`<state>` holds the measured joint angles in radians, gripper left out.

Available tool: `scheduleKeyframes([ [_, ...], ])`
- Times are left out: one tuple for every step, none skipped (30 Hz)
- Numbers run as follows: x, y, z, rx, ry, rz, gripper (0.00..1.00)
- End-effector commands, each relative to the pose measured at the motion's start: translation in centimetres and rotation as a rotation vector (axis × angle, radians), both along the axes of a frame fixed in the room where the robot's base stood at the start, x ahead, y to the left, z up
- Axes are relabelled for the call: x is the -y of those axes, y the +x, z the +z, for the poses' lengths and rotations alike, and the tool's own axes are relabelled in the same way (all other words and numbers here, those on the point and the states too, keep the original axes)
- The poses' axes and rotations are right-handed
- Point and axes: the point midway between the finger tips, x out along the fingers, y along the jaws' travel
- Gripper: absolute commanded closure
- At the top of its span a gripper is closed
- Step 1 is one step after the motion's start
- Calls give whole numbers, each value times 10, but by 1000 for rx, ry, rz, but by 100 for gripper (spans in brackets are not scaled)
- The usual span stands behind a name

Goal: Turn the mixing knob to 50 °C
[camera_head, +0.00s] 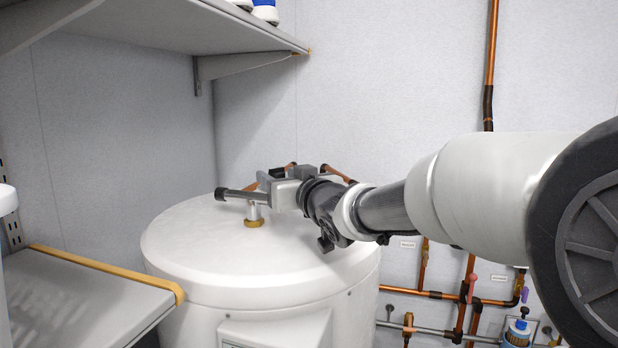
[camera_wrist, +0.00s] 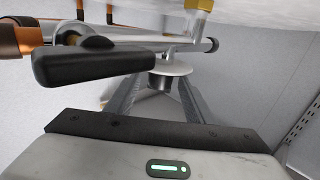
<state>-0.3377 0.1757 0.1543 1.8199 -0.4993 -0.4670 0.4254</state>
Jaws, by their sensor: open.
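A metal mixer bar (camera_head: 236,194) with a dark end stands on a short brass-based stem on top of the white tank. My gripper (camera_head: 276,190) is at this fitting, reaching in from the right. In the wrist view, the two fingers of my gripper (camera_wrist: 160,88) are apart. A round metal disc with a dark stub (camera_wrist: 168,70) shows between and beyond them; I cannot tell whether they touch it. A black lever-like handle (camera_wrist: 105,63) is close to the camera at the left. I cannot tell which part is the mixing knob, and no temperature marks are readable.
The white tank (camera_head: 200,250) stands below the fitting. A shelf (camera_head: 170,25) hangs above at the upper left, and a yellow-edged counter (camera_head: 75,295) is at the lower left. Copper pipes (camera_head: 440,294) with valves run along the wall at the right.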

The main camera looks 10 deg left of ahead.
Motion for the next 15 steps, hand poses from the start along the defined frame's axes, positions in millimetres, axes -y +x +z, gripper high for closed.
scheduleKeyframes([
  [0, 0, 0, 0, 0, 0, 52],
  [0, 0, 0, 0, 0, 0, 55],
  [0, 0, 0, 0, 0, 0, 62],
  [0, 0, 0, 0, 0, 0, 67],
  [0, 0, 0, 0, 0, 0, 72],
  [0, 0, 0, 0, 0, 0, 79],
  [0, 0, 0, 0, 0, 0, 84],
  [0, 0, 0, 0, 0, 0, 89],
  [0, 0, 0, 0, 0, 0, 92],
  [0, 0, 0, 0, 0, 0, 92],
  [0, 0, 0, 0, 0, 1, 92],
  [0, 0, 1, 0, 0, 3, 92],
  [1, 0, 2, 0, 0, 5, 92],
  [1, 0, 2, -1, 1, 8, 92],
  [1, 1, 3, -2, 1, 15, 92],
])
